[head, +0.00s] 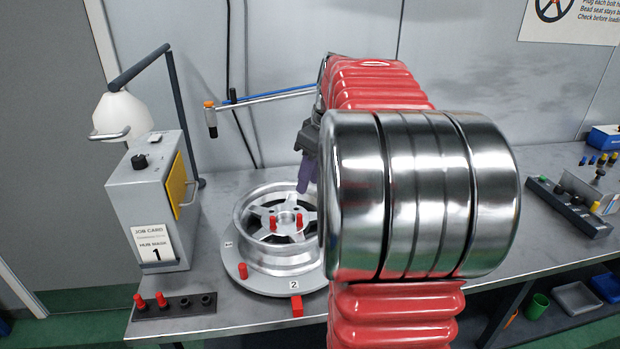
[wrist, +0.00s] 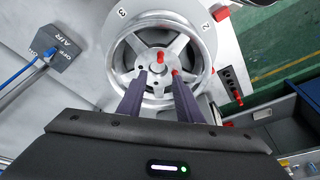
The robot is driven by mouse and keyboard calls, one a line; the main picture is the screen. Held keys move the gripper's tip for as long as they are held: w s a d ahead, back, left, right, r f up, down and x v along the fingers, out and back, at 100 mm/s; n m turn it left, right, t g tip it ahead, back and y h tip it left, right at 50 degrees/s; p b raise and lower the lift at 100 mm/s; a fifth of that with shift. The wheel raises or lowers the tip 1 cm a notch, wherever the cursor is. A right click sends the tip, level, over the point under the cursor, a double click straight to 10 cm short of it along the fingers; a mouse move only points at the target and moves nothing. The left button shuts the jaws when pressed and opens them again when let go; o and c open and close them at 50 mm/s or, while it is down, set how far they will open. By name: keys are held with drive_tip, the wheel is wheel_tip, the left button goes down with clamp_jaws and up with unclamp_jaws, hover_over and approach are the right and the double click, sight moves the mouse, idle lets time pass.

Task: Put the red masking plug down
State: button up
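Several small red masking plugs are in view. In the head view, one red plug (head: 272,223) and another red plug (head: 299,220) stand upright at the hub of a silver wheel (head: 250,212). The wheel lies flat on a round grey turntable (head: 233,283); a further red plug (head: 242,271) stands on the turntable beside it. In the wrist view, my gripper (wrist: 160,76) has its two purple fingers apart above the wheel (wrist: 127,50), with no plug clearly held between them. Red shows near both fingertips, including a plug (wrist: 160,54) beyond the gap. My arm hides the wheel's right side in the head view.
A black rack (head: 175,312) at the bench's front left has two red plugs and two dark posts. A grey control box (head: 150,205) with a lamp stands behind it. A red block (head: 297,306) is at the turntable's front. A dark tray (head: 568,207) lies right.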

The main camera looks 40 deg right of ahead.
drive_tip(key=s+a+m, duration=0.1)
drive_tip(key=s+a, duration=0.2)
drive_tip(key=a, duration=1.6)
drive_tip(key=s+a+f+m+t, duration=0.1)
drive_tip(key=s+a+f, duration=0.4)
drive_tip(key=s+a, duration=0.5)
drive_tip(key=shift+s+a+f+t+h, duration=0.25)
drive_tip(key=shift+a+t, duration=0.45)
drive_tip(key=shift+a, duration=0.85)
drive_tip(key=shift+w, duration=0.1)
